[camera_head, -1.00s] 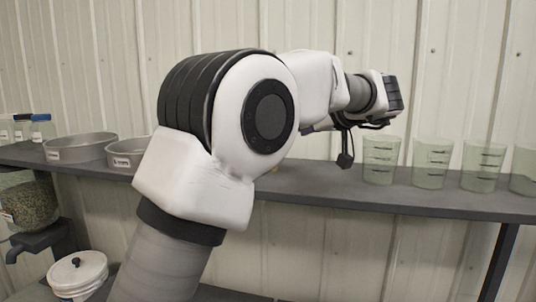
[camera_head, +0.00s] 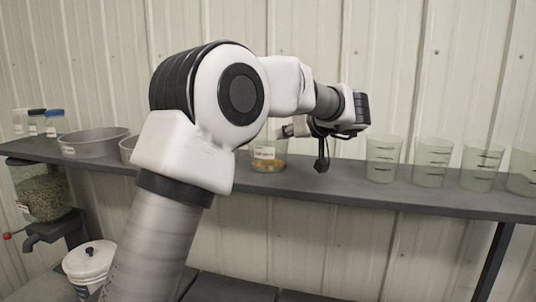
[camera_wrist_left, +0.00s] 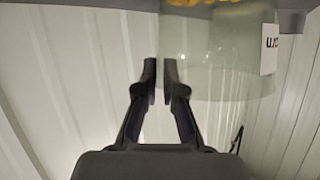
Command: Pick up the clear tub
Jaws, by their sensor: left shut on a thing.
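The clear tub (camera_head: 267,160) stands upright on the grey shelf, with yellow-orange contents at its bottom and a white label. In the left wrist view the tub (camera_wrist_left: 220,60) appears upside down, its rim toward my gripper. My left gripper (camera_head: 288,131) is at the tub's upper right edge in the head view. Its two fingers (camera_wrist_left: 160,75) are close together on the tub's wall near the rim, shut on it. Whether the tub's base touches the shelf is hard to tell. My right gripper is not in view.
Several clear graduated cups (camera_head: 383,159) stand to the right on the shelf (camera_head: 345,185). Metal pans (camera_head: 95,143) and small capped jars (camera_head: 53,124) are at the left. A seed hopper (camera_head: 40,190) and a lidded white bucket (camera_head: 90,262) sit lower left. A ribbed wall stands close behind.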

